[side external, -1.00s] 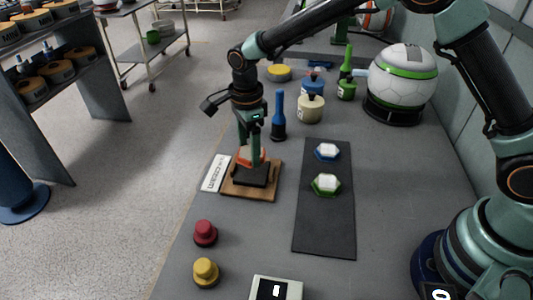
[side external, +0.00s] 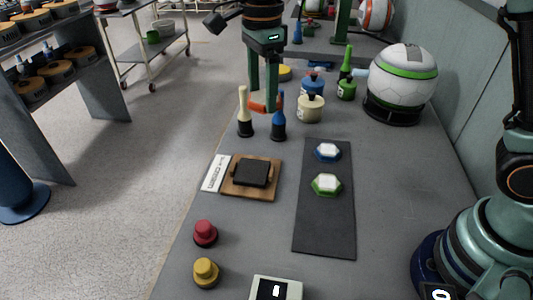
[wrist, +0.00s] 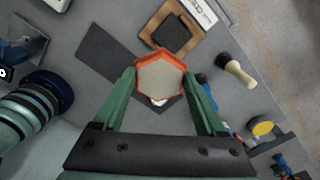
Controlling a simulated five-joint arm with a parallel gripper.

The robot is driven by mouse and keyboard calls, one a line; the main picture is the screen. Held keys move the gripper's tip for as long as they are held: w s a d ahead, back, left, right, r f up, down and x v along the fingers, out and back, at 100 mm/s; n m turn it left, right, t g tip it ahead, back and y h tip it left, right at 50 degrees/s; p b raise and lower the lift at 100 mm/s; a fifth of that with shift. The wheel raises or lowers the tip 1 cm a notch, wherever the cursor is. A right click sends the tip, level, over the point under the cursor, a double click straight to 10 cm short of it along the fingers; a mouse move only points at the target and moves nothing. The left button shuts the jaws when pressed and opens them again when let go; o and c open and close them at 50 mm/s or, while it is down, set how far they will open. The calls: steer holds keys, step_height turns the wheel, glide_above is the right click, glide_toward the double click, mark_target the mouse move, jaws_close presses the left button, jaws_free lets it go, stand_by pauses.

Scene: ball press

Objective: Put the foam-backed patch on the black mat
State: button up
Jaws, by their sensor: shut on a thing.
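My gripper (side external: 262,106) is shut on an orange-rimmed hexagonal patch (wrist: 160,76) with a pale beige face towards the wrist camera. The patch also shows as an orange strip between the fingertips in the side view, held up in the air. The black mat (side external: 325,225) lies on the bench to the right of and below my gripper in the side view; it shows partly in the wrist view (wrist: 104,50). A blue-rimmed patch (side external: 328,152) and a green-rimmed patch (side external: 326,184) with white tops lie on its far half. Its near half is bare.
A wooden board (side external: 268,191) with a black pad (side external: 251,173) sits left of the mat. Cream-handled (side external: 244,105) and blue-handled (side external: 279,112) brushes stand behind it. Several jars and a panelled ball (side external: 403,75) are farther back. Red (side external: 205,233) and yellow (side external: 206,272) knobs stand front left.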

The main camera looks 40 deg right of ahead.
glide_above(311, 205)
step_height(311, 205, down, 2)
step_height(311, 205, down, 20)
steer(key=shift+f, duration=0.2)
stand_by(0.4)
steer(key=shift+f, duration=0.1)
steer(key=o, duration=1.3)
steer(key=shift+c, duration=0.2)
